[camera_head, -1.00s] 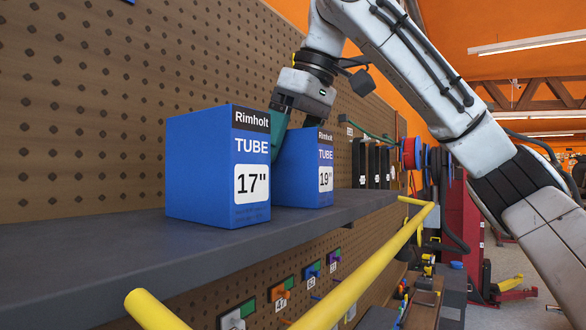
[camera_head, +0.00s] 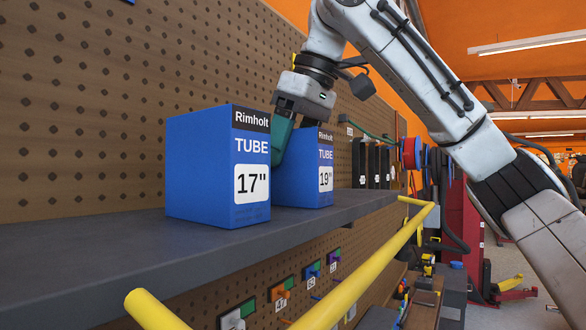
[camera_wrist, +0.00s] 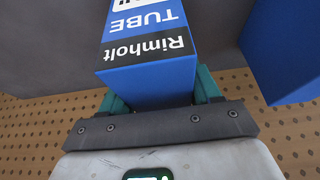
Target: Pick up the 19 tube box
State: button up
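The blue 19 tube box (camera_head: 325,168) stands upright on the dark shelf, behind and to the right of the 17 tube box (camera_head: 205,170), which hides part of it. My gripper (camera_head: 279,148) is at the upper back part of the 19 box, with one teal finger showing. In the wrist view, the 19 box (camera_wrist: 150,60) lies between the two teal fingers of my gripper (camera_wrist: 160,94), one on each side. The fingers are spread around it, and contact is hard to tell. The 19 on its label is cut off there.
The dark shelf (camera_head: 80,255) has bare room at the left front. A brown pegboard (camera_head: 80,110) stands behind it. A yellow rail (camera_head: 370,268) runs along the front. In the wrist view, another blue box (camera_wrist: 285,50) is close on the right.

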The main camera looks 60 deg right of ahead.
jog(key=c, duration=0.8)
jog(key=shift+r, duration=0.1)
